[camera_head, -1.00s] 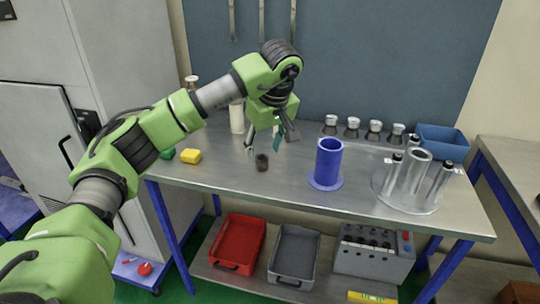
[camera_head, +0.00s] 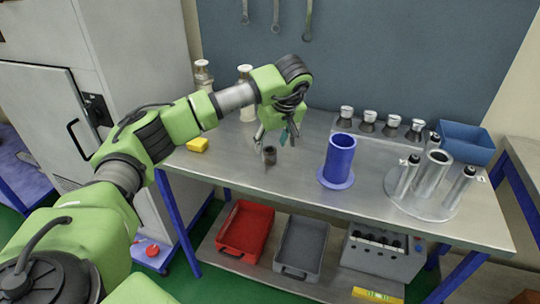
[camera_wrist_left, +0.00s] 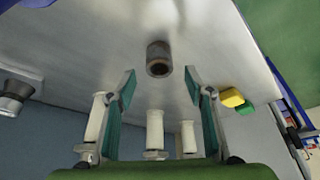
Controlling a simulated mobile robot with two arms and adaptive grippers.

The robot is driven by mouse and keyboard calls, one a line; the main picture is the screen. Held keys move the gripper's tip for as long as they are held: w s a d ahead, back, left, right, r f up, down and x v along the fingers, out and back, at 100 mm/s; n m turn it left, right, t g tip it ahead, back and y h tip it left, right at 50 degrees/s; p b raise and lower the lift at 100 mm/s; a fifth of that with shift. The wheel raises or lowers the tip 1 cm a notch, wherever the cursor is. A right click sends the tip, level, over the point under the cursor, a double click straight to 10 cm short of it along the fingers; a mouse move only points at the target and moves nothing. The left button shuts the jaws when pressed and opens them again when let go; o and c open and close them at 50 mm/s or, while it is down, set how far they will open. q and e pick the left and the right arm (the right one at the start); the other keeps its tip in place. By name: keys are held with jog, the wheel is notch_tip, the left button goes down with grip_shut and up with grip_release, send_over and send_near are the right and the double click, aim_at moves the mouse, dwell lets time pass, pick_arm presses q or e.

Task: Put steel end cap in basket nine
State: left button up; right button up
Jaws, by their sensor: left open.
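A small dark grey-brown hollow cylinder (camera_head: 270,156) stands on the steel workbench (camera_head: 232,172); it may be the steel end cap, but I cannot tell for sure. It also shows in the left wrist view (camera_wrist_left: 158,57), just beyond the fingertips. My left gripper (camera_head: 276,137) is open and empty, close to the cylinder. In the left wrist view the fingers (camera_wrist_left: 160,82) are spread with the cylinder centred ahead of the gap. Candidate baskets are a blue bin (camera_head: 462,137), a red tray (camera_head: 243,232) and a grey tray (camera_head: 301,248); no number nine is readable. My right gripper is out of view.
A blue flanged tube (camera_head: 340,160) stands right of the cylinder. A round fixture with metal tubes (camera_head: 432,180) is at the bench's right end. Several silver-topped jars (camera_head: 368,121) line the back. A yellow block (camera_head: 198,145) lies left. Tall pale bottles (camera_head: 246,110) stand behind the gripper.

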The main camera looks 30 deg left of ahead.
aim_at(269, 150)
pick_arm(q)
jog(key=p+x, duration=0.1)
jog(key=x, duration=0.4)
jog(key=shift+d, duration=0.1)
grip_shut()
jog(key=shift+r, duration=0.2)
